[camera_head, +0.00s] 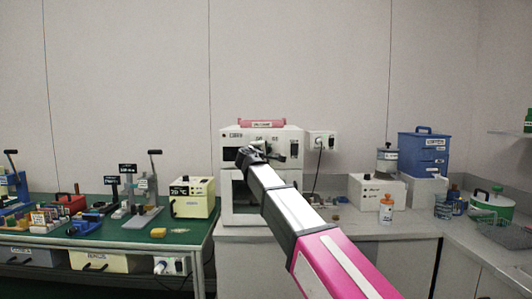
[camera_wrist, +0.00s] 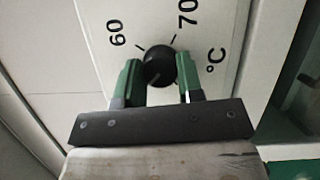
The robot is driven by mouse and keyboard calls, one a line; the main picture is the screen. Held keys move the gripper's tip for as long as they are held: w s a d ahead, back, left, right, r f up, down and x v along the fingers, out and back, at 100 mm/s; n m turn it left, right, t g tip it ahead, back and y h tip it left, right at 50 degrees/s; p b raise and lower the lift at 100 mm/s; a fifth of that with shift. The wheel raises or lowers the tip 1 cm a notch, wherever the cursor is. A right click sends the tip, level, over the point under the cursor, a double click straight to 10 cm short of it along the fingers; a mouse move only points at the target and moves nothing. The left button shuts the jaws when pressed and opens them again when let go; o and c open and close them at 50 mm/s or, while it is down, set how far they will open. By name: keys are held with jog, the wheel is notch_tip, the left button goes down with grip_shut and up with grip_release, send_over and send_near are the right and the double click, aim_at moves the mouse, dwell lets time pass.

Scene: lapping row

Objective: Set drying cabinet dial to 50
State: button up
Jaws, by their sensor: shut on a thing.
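The drying cabinet (camera_head: 230,210) is a white box with a dark window, standing on the counter at the middle of the head view. Its black dial (camera_wrist: 158,66) shows in the wrist view, on a white panel marked 60, 70 and °C. A 50 mark is not visible there. My gripper (camera_wrist: 160,78) has its green fingers on both sides of the dial and is shut on it. In the head view my gripper (camera_head: 248,156) is at the cabinet's upper front, and my arm hides part of the front. The dial's pointer is too unclear to read.
A pink item (camera_head: 262,124) lies on top of the cabinet. A cream box with a display (camera_head: 192,198) stands to the left on the green table. A wall socket with a plugged cord (camera_head: 320,141) is to the right.

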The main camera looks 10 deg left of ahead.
jog(key=shift+m, duration=0.5)
jog(key=shift+g, duration=0.3)
jog(key=o, duration=0.9)
jog(key=s, duration=0.3)
jog(key=s+a, duration=0.1)
jog(key=s, duration=0.6)
jog(key=shift+s+a, duration=0.3)
jog(key=shift+s, duration=0.05)
